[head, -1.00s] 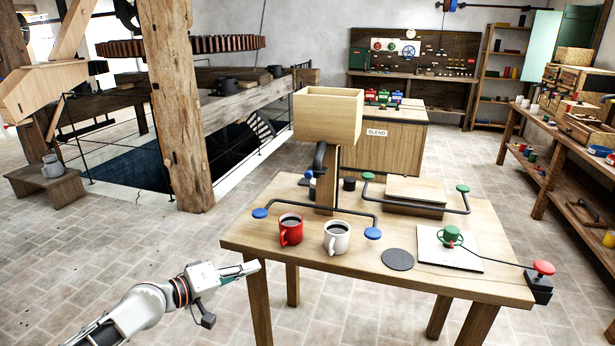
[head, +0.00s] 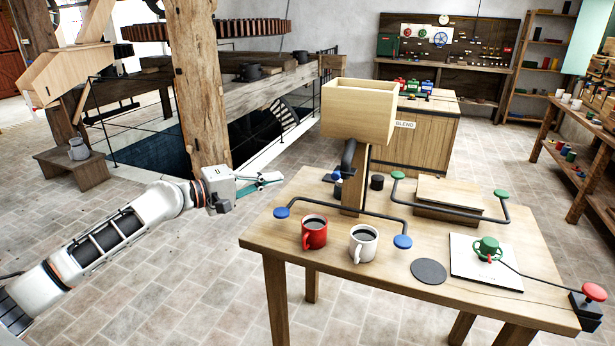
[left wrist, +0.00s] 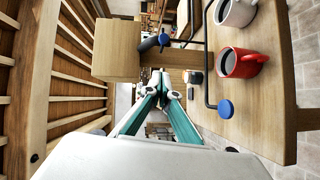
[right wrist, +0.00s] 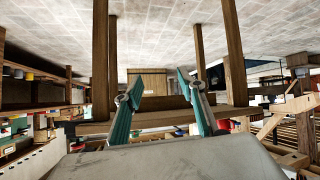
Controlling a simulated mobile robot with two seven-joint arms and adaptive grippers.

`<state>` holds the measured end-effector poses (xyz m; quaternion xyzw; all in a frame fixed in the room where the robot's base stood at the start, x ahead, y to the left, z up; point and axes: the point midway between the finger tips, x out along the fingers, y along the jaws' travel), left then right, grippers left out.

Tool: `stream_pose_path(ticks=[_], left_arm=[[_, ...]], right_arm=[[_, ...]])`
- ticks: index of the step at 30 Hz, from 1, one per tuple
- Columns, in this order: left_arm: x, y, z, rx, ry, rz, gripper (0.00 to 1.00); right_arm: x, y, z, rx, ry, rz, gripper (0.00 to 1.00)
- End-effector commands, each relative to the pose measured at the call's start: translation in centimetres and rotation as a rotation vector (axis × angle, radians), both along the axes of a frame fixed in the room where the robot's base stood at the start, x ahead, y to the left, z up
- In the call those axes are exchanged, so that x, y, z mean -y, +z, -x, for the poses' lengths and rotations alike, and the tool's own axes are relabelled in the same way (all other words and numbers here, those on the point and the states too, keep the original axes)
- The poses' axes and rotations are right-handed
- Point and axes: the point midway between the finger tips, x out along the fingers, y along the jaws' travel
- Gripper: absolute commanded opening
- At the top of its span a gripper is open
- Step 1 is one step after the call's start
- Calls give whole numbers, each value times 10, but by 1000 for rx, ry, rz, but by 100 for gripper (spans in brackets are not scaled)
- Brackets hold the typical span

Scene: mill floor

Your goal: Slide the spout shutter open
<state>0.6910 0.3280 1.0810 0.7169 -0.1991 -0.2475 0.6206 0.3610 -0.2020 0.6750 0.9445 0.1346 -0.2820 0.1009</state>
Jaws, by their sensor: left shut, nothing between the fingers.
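The spout (head: 348,153) is a dark bent pipe under the wooden hopper (head: 357,112), on a post on the table. A blue knob (head: 336,173), probably the shutter's handle, shows below the spout, partly hidden. In the left wrist view, the spout (left wrist: 148,44) and blue knob (left wrist: 164,39) are beside the hopper (left wrist: 116,50). The shutter plate itself cannot be made out. My left gripper (head: 280,177) is shut and empty, left of the table's back-left corner, apart from the knob. My right gripper (right wrist: 160,80) shows only in its wrist view, open and empty.
A red mug (head: 314,236) and a white mug (head: 362,246) stand near the front edge, close to a blue-ended bar (head: 350,209). A dark cup (head: 377,182) stands behind the post. A thick wooden post (head: 203,90) rises behind my left arm.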

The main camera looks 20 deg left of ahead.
Motion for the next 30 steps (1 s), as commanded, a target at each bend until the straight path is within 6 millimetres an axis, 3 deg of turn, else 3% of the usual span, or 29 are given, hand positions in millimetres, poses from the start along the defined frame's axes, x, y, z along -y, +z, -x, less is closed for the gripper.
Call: stream_pose_path(ticks=[5, 17, 23, 30], left_arm=[[13, 1, -17, 3, 0, 3, 0], [59, -8, -79, 2, -1, 2, 0], [86, -13, -81, 0, -2, 0, 0], [97, -16, -83, 0, -1, 0, 0]], right_arm=[[0, 7, -1, 2, 1, 0, 40], [0, 21, -3, 9, 0, -1, 40], [1, 33, -4, 10, 0, 1, 40], [12, 22, 1, -15, -15, 18, 40]])
